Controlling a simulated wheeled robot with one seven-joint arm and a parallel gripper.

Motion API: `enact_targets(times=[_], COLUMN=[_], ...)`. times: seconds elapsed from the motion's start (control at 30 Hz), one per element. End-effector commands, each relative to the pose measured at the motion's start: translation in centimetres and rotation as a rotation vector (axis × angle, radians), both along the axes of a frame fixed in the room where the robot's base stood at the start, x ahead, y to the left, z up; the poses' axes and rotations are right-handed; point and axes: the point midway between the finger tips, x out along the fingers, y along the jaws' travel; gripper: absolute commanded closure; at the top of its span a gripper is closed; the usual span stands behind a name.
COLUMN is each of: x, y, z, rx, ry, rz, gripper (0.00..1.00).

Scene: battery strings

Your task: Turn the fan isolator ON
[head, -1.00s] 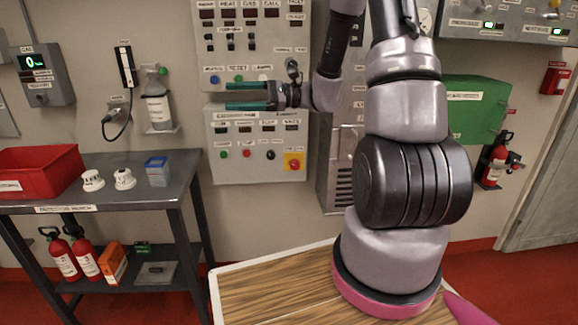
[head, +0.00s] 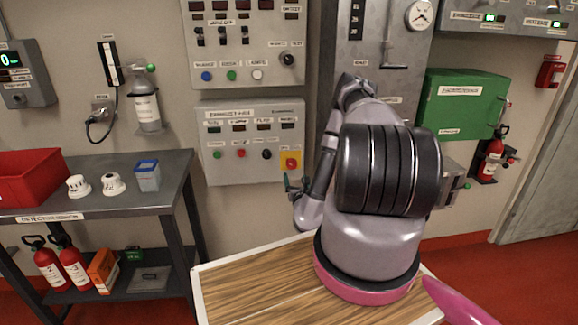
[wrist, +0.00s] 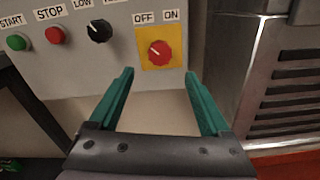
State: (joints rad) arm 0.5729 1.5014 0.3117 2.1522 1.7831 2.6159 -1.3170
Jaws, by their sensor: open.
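The fan isolator is a red rotary knob (wrist: 159,53) on a yellow plate (wrist: 175,64) at the lower right of a grey panel, with OFF and ON labels above it. Its pointer mark leans up and left, toward OFF. It also shows in the head view as a red knob (head: 291,162). My gripper (wrist: 160,75) is open and empty, its two green fingers apart below and to either side of the plate in the wrist view. In the head view my gripper (head: 293,184) is small, just below the knob, and partly hidden by my arm.
A black selector (wrist: 97,31), a red STOP button (wrist: 55,35) and a green START button (wrist: 16,42) sit left on the same panel (head: 215,172). A louvred metal cabinet (wrist: 285,70) stands to the right. A workbench (head: 150,185) is at the left.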

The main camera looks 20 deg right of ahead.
Motion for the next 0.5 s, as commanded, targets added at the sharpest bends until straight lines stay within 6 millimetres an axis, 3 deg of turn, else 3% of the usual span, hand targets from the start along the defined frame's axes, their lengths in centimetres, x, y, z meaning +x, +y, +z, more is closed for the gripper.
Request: enact_targets(times=[0.17, 0.5], x=[1.3, 7.2], y=[-0.5, -2.2], z=[0.0, 0.0], rx=[-0.004, -0.001], ry=[-0.001, -0.001], rz=[-0.005, -0.003], gripper=[0.19, 0.19])
